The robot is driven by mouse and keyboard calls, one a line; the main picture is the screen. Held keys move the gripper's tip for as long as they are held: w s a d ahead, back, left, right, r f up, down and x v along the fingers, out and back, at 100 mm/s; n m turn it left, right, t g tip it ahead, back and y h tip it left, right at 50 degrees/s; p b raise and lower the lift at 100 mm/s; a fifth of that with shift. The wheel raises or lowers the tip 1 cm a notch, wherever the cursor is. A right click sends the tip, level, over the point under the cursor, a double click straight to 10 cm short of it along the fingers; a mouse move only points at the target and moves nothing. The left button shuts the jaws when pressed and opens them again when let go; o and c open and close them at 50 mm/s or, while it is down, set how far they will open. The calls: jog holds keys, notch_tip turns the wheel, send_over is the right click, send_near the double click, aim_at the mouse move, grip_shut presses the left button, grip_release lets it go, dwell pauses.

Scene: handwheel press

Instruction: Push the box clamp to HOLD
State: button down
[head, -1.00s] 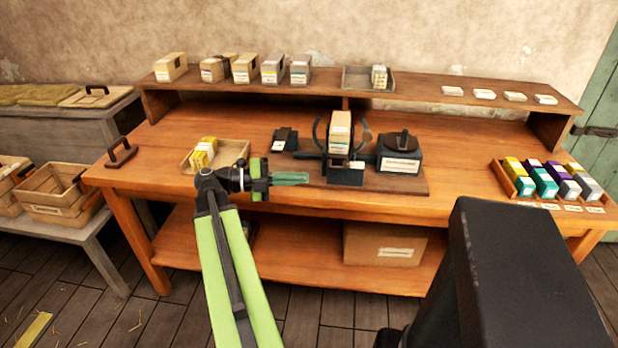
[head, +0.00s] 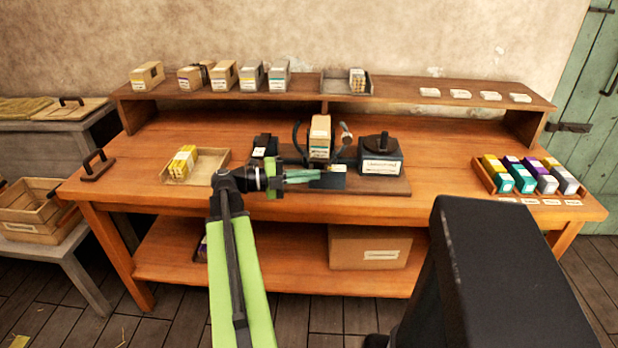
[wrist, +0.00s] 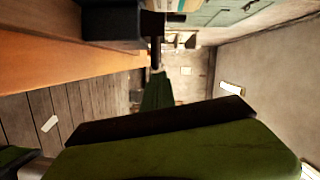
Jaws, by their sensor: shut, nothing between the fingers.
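The press stands on a dark board (head: 395,188) on the bench, with a tan box (head: 320,137) upright between two dark curved arms. A dark block (head: 330,181) with a pale patch sits low in front of the box. My gripper (head: 318,175) is shut and empty, its green fingers pointing right, with the tips at or very near this block; I cannot tell whether they touch. A small dark unit (head: 264,147) is left of the box and a dark labelled housing (head: 380,156) is right of it. The clamp's HOLD marking is not readable. The wrist view shows the green fingers (wrist: 158,88) below a dark part.
An open tray (head: 208,163) with yellow packs lies left of my gripper. A rack (head: 505,190) of coloured packs is at the bench's right end. Several boxes stand on the raised shelf (head: 300,100). The bench top between press and rack is clear.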

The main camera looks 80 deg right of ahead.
jog(key=shift+d, duration=0.1)
jog(key=shift+w+d, duration=0.2)
jog(key=shift+d, duration=1.05)
jog(key=shift+a+r+p, duration=0.7)
jog(key=shift+a, duration=1.85)
jog(key=v, duration=0.9)
jog(key=shift+w+d+f, duration=0.1)
jog(key=shift+d, duration=0.05)
